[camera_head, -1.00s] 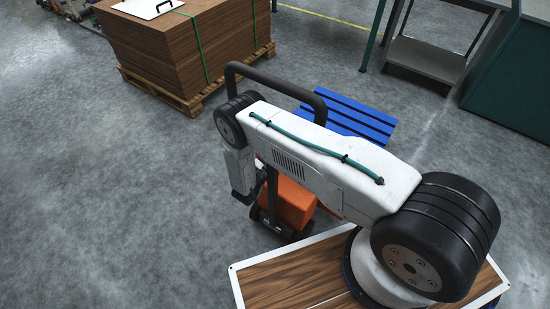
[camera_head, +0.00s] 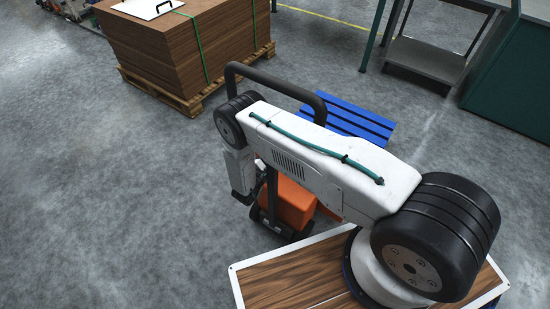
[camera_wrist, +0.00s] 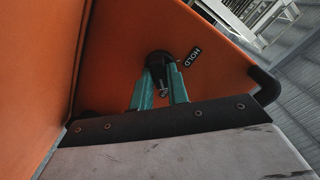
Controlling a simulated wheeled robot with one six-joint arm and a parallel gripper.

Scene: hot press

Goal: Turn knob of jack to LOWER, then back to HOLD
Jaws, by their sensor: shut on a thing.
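The orange pallet jack (camera_head: 294,203) stands on the floor behind my arm, with its black loop handle (camera_head: 262,74) rising above the arm. In the wrist view its orange panel (camera_wrist: 115,55) fills much of the picture. My gripper (camera_wrist: 160,70) has teal fingers shut on the small black knob (camera_wrist: 158,58) on that panel. Where the knob points is hard to tell, and no LOWER label shows. In the head view my arm hides the knob and the fingers.
A blue slatted pallet (camera_head: 350,115) lies just behind the jack. A stack of brown boards (camera_head: 150,55) on a wooden pallet stands at the back left. A grey metal table (camera_head: 428,58) is at the back right. The grey floor on the left is clear.

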